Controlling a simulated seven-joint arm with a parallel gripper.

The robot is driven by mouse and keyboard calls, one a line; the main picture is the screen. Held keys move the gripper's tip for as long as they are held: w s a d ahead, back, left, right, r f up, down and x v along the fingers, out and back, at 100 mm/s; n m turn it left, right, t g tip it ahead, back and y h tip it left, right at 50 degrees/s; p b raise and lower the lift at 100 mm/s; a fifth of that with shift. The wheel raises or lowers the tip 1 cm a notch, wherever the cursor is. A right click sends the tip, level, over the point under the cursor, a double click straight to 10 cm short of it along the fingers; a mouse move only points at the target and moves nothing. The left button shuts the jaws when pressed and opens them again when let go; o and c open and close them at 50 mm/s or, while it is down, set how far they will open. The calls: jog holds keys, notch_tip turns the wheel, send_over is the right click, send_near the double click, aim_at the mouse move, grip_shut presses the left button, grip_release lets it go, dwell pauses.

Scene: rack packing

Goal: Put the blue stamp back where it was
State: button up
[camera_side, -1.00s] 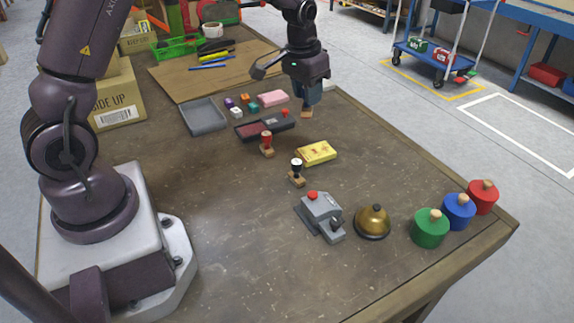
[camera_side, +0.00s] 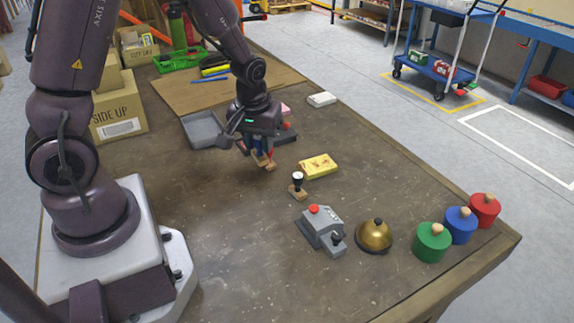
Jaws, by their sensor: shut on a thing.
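My gripper (camera_side: 260,148) is low over the middle of the table, shut on the blue stamp. Little of the blue stamp shows: its wooden base (camera_side: 260,159) is below the fingers. I cannot tell whether the two stamps touch, or whether the blue one touches the table. The black stamp (camera_side: 298,187) stands upright to the lower right.
A yellow box (camera_side: 318,166) lies right of my gripper. The grey tray (camera_side: 203,129) is behind to the left. My gripper hides most of the ink pad (camera_side: 288,136) and small blocks. A grey device (camera_side: 321,229), brass bell (camera_side: 374,236) and green weight (camera_side: 432,242) stand nearer. The left front table is clear.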

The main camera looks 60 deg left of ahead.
jog(key=w+f, duration=0.2)
jog(key=w+a+f, duration=0.1)
jog(key=w+f, duration=0.1)
jog(key=w, duration=0.1)
jog(key=w+a+f, duration=0.1)
jog(key=w+f, duration=0.1)
jog(key=f, duration=0.1)
jog(key=shift+w+a+f, duration=0.1)
jog(key=shift+w+a, duration=0.15)
jog(key=shift+w, duration=0.15)
jog(key=shift+w+f, duration=0.15)
jog(key=shift+f, duration=1.5)
jog(key=shift+f, duration=0.2)
jog(key=o, duration=0.8)
jog(key=shift+r, duration=0.15)
